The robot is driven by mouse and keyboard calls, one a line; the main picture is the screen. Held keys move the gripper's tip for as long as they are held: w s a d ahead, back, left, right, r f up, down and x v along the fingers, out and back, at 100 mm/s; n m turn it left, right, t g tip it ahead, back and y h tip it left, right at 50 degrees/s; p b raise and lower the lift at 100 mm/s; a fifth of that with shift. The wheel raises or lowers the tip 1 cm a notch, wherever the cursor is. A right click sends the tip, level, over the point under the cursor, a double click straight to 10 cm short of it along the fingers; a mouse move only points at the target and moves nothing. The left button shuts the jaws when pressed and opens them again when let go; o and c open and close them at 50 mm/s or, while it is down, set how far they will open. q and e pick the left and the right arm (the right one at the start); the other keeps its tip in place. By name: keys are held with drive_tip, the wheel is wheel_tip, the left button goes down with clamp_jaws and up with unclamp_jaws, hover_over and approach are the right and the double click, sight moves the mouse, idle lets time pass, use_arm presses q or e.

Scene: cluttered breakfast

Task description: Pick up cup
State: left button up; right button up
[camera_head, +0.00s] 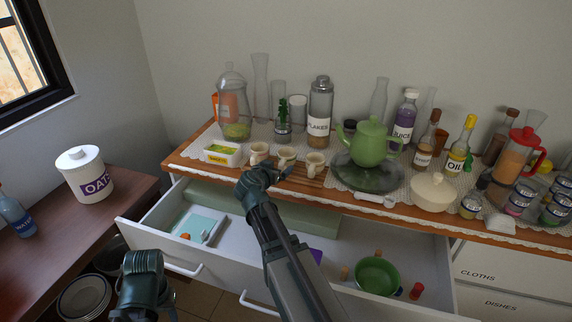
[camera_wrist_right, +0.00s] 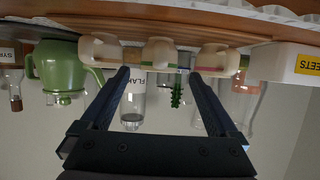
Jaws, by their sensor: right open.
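Three small cream cups stand in a row near the counter's front edge: a left cup (camera_head: 259,152), a middle cup (camera_head: 286,157) and a right cup (camera_head: 315,163). My right gripper (camera_head: 268,172) is open and empty, just in front of the left and middle cups. In the upside-down right wrist view, the middle cup (camera_wrist_right: 160,53) appears between and beyond the fingers of the right gripper (camera_wrist_right: 158,76), with a cup on either side. I cannot tell whether a finger touches a cup. My left arm's end (camera_head: 142,280) is low at the left; its fingers are not clear.
A green teapot (camera_head: 370,143) stands right of the cups. Below, an open drawer (camera_head: 400,275) holds a green bowl (camera_head: 376,277).

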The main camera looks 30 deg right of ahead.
sight(281, 164)
drive_tip(key=shift+w+d+f, duration=0.1)
drive_tip(key=shift+w+d, duration=0.1)
drive_tip(key=shift+d, duration=0.1)
drive_tip(key=b+x, duration=0.2)
drive_tip(key=x, duration=0.3)
drive_tip(key=shift+w+f, duration=0.1)
drive_tip(key=shift+f, duration=0.05)
drive_tip(key=shift+c, duration=0.7)
clamp_jaws()
